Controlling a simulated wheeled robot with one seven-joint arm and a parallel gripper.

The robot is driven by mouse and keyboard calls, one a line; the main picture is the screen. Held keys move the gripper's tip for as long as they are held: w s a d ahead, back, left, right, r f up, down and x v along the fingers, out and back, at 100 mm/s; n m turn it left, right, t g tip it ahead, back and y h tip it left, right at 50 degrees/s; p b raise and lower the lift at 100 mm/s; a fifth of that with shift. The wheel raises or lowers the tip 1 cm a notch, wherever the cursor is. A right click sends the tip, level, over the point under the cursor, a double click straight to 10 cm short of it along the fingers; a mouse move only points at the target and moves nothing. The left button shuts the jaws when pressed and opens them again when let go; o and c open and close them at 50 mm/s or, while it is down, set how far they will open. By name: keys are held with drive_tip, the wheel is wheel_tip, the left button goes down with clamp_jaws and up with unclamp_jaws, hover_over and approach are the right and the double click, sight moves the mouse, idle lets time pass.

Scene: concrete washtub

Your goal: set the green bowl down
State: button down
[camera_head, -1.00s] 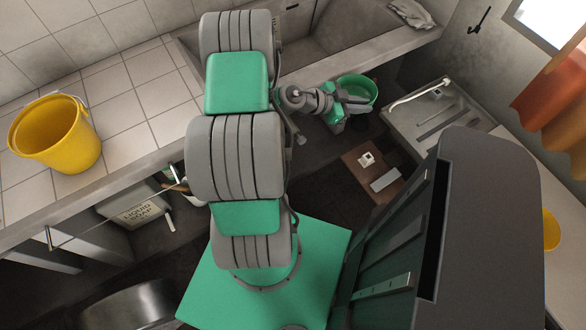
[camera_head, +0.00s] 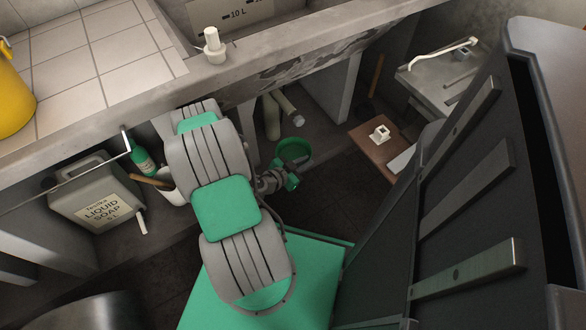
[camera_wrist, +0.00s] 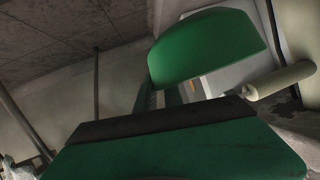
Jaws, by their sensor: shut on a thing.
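The green bowl (camera_head: 294,141) is held out beyond my folded arm in the head view, in the space under the concrete washtub. Its mouth faces partly toward the head camera. My gripper (camera_head: 291,172) is shut on the near side of the bowl. In the wrist view the bowl (camera_wrist: 205,48) shows as a green curved wall past my gripper (camera_wrist: 172,96). The bowl appears held in the air; no contact with the floor or a shelf can be seen. The wrist camera's housing hides part of the grip.
A brown board (camera_head: 375,150) with a small white object lies right of the bowl. The washtub edge (camera_head: 250,66) runs above. A liquid soap canister (camera_head: 97,197) and a green bottle (camera_head: 146,160) stand at left.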

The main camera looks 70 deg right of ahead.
drive_tip(key=w+f+n+t+b, duration=0.2)
drive_tip(key=w+f+b, duration=0.2)
drive_tip(key=f, duration=0.4)
drive_tip(key=shift+h, duration=0.5)
drive_tip(key=d+f+b, duration=0.2)
drive_tip(key=d+f, duration=0.1)
drive_tip(key=d, duration=0.1)
drive_tip(key=d+f+b, duration=0.3)
drive_tip(key=d, duration=0.2)
drive_tip(key=d+f+b, duration=0.2)
drive_tip(key=d+f, duration=0.1)
drive_tip(key=d, duration=0.1)
drive_tip(key=shift+w+d, duration=0.2)
drive_tip(key=shift+w, duration=0.1)
drive_tip(key=f, duration=0.1)
drive_tip(key=f+b, duration=0.2)
drive_tip(key=shift+d+f, duration=0.35)
drive_tip(key=shift+f, duration=0.05)
drive_tip(key=shift+r, duration=0.1)
drive_tip(key=c, duration=1.4)
unclamp_jaws()
drive_tip(key=shift+c, duration=0.2)
